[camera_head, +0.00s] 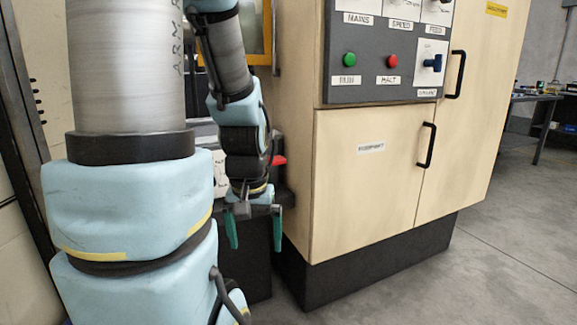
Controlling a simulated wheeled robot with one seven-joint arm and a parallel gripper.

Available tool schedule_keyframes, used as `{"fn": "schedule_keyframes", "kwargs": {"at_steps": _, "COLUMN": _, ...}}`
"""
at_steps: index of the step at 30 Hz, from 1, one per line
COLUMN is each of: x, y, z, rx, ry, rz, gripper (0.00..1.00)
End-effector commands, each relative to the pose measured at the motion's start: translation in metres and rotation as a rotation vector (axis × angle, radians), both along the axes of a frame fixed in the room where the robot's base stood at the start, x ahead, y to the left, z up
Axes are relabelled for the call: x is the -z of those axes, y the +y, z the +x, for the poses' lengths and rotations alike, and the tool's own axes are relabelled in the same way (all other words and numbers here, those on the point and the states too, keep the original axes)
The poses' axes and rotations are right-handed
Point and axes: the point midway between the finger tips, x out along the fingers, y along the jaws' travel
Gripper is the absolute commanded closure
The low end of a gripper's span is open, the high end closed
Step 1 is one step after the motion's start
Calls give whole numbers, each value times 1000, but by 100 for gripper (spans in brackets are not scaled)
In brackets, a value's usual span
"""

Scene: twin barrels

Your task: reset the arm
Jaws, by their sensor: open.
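My arm (128,75) fills the left of the view, with pale blue joint covers and grey metal links. Its far part hangs down in front of a machine. My gripper (254,238) points downward at the lower middle, with two green fingers spread apart and nothing between them. It hangs in front of a dark surface, left of the cream cabinet (365,215). I cannot tell how close the fingers are to that surface.
A grey control panel (387,95) sits above the cabinet, with a green button (349,60), a red button (392,62) and a blue knob (434,63). Black door handles (427,145) stick out. A cluttered workbench (540,98) stands far right. The floor (500,240) at right is clear.

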Motion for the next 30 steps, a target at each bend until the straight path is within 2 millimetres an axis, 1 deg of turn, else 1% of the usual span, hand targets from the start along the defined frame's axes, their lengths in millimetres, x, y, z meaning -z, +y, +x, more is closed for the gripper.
{"fn": "schedule_keyframes", "kwargs": {"at_steps": 1, "x": -22, "y": 0, "z": 0, "rx": 0, "ry": -1, "rz": 0, "gripper": 0}}
{"fn": "schedule_keyframes", "kwargs": {"at_steps": 5, "x": -50, "y": 0, "z": 1, "rx": 0, "ry": -3, "rz": -1, "gripper": 0}}
{"fn": "schedule_keyframes", "kwargs": {"at_steps": 8, "x": -76, "y": -1, "z": 1, "rx": 0, "ry": -3, "rz": -1, "gripper": 0}}
{"fn": "schedule_keyframes", "kwargs": {"at_steps": 15, "x": -154, "y": -1, "z": 1, "rx": 0, "ry": -5, "rz": -1, "gripper": 0}}
{"fn": "schedule_keyframes", "kwargs": {"at_steps": 18, "x": -179, "y": -1, "z": 1, "rx": 0, "ry": -5, "rz": -1, "gripper": 0}}
{"fn": "schedule_keyframes", "kwargs": {"at_steps": 21, "x": -198, "y": -1, "z": 1, "rx": 0, "ry": -5, "rz": -1, "gripper": 0}}
{"fn": "schedule_keyframes", "kwargs": {"at_steps": 24, "x": -207, "y": -1, "z": 1, "rx": 0, "ry": -5, "rz": -1, "gripper": 0}}
{"fn": "schedule_keyframes", "kwargs": {"at_steps": 30, "x": -210, "y": -1, "z": 1, "rx": 0, "ry": -5, "rz": -2, "gripper": 0}}
